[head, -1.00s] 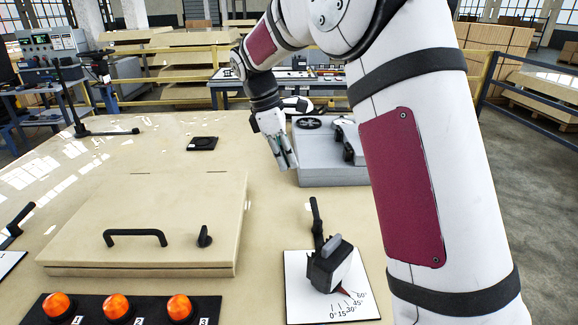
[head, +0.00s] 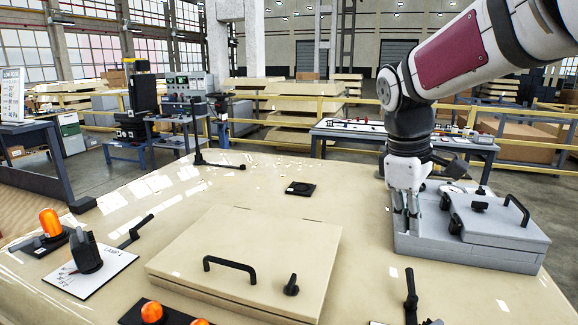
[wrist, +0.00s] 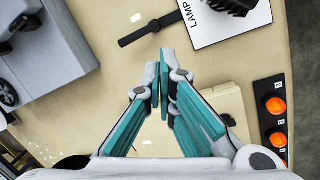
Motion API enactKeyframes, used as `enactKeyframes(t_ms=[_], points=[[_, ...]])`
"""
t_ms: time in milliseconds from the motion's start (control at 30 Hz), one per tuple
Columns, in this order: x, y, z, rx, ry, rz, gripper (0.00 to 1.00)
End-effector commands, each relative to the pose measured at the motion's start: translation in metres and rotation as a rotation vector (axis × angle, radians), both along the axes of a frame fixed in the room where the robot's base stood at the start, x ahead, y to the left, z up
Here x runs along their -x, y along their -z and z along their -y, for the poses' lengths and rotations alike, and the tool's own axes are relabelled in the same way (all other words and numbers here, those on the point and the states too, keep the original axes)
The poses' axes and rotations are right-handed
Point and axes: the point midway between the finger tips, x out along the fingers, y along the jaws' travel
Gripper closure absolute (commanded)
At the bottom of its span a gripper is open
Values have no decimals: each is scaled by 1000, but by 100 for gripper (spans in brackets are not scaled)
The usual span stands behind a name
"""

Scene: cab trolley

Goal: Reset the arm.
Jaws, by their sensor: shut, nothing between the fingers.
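My gripper (head: 407,222) hangs pointing down at the right of the head view, in front of the left part of a grey box (head: 470,262). In the wrist view its teal-padded fingers (wrist: 164,70) are closed together with nothing between them. Whether the fingertips touch the box or bench cannot be told. My arm reaches in from the upper right of the head view.
A beige lidded box (head: 240,258) with a black handle sits mid-bench. A black lever (head: 411,290) stands at the front. A dial plate (head: 112,262) and orange lamp (head: 50,222) are at left. The bench behind the lidded box is mostly clear.

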Motion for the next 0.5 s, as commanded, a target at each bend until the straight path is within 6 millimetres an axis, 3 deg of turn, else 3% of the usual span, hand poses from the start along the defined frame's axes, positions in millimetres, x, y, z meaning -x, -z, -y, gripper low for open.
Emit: enactKeyframes(t_ms=[233, 500], points=[[66, -18, -5, -68, 200, 128, 100], [134, -16, -12, -167, 423, 252, 100]])
